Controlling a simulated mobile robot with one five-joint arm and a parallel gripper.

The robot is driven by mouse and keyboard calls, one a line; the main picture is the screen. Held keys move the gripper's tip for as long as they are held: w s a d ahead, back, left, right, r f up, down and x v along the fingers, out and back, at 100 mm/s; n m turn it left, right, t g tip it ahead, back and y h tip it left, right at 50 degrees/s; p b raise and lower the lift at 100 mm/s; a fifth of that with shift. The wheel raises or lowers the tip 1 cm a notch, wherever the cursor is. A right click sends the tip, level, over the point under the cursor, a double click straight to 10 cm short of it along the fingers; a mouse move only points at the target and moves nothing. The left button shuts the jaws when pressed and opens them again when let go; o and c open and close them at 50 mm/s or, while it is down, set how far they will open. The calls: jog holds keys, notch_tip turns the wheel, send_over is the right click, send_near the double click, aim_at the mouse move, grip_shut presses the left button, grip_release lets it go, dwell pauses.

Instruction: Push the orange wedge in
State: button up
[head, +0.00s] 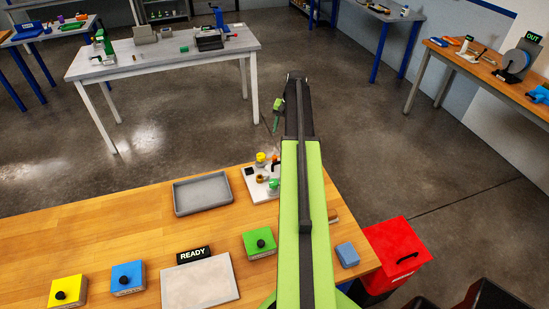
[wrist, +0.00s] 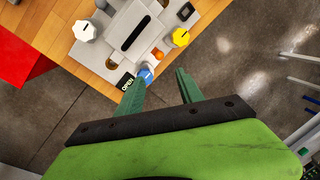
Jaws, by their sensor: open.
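A small orange piece (wrist: 158,54), probably the orange wedge, shows at the edge of a pale grey fixture (wrist: 112,60) in the wrist view. It lies between a yellow knob (wrist: 181,37) and a blue round part (wrist: 144,75). I cannot tell how deep it sits. My gripper (wrist: 160,77) is open and empty, its two green fingers apart. In that picture the fingertips lie just below the orange piece, near the fixture's edge; their height above it is unclear. In the head view my arm hides much of the fixture.
An OPEN sign (wrist: 127,82) and a white knob (wrist: 84,31) are on the fixture's left in the wrist view. The wooden bench (head: 110,240) holds a grey tray (head: 203,194), a green button box (head: 260,243) and a blue block (head: 347,255). A red bin (head: 398,247) stands beside it.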

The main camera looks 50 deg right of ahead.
aim_at(275, 159)
jog(key=w+f+b, duration=0.1)
jog(key=f+b, duration=0.3)
jog(key=f, duration=0.1)
jog(key=a+f+b, duration=0.1)
jog(key=f+b, duration=0.4)
jog(key=w+f+b, duration=0.1)
jog(key=f+b, duration=0.4)
jog(key=shift+w+a+f, duration=0.3)
jog(key=shift+r, duration=0.1)
grip_shut()
jog(key=shift+a, duration=0.1)
